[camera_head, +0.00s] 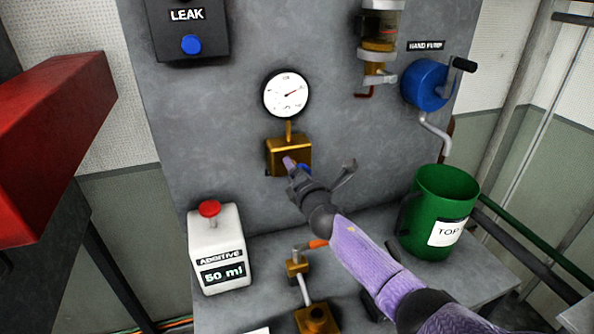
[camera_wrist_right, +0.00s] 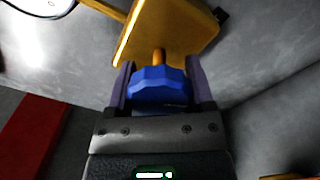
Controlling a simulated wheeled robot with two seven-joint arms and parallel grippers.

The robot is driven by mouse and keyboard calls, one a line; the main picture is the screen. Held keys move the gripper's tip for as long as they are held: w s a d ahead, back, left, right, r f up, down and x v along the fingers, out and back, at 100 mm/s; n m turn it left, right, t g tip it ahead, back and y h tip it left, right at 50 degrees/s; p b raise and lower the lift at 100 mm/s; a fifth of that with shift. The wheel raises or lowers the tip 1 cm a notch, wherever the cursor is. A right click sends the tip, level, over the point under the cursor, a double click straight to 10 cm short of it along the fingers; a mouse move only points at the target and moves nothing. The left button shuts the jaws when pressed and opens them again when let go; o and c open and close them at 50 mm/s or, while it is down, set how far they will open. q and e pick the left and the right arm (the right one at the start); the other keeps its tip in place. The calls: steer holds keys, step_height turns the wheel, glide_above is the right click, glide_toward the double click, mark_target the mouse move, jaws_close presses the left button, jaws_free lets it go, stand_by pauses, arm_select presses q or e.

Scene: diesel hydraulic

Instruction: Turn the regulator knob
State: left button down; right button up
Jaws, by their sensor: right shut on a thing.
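The regulator is a brass block (camera_head: 277,158) on the grey panel, below a round white gauge (camera_head: 286,95). The block also shows in the right wrist view (camera_wrist_right: 180,32). Its blue faceted knob (camera_wrist_right: 156,86) sits on a short brass stem in the right wrist view. My right gripper (camera_wrist_right: 155,80) is shut on the knob, with one purple finger on each side. In the head view the right gripper (camera_head: 296,167) covers most of the knob. The gauge needle points to the right and slightly up. My left gripper is not in view.
A white additive jug (camera_head: 217,245) with a red cap stands at the left of the bench. A green bucket (camera_head: 442,205) stands at the right, below the blue hand pump (camera_head: 427,85). A small brass valve with an orange handle (camera_head: 312,245) sits below my right arm.

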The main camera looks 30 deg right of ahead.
steer(key=shift+f, duration=0.1)
steer(key=o, duration=1.2)
steer(key=shift+o, duration=0.2)
steer(key=shift+s, duration=0.25)
steer(key=p+v, duration=0.2)
steer(key=v, duration=0.7)
steer(key=shift+s+a+p, duration=0.2)
steer(key=shift+p, duration=0.15)
steer(key=shift+s, duration=0.1)
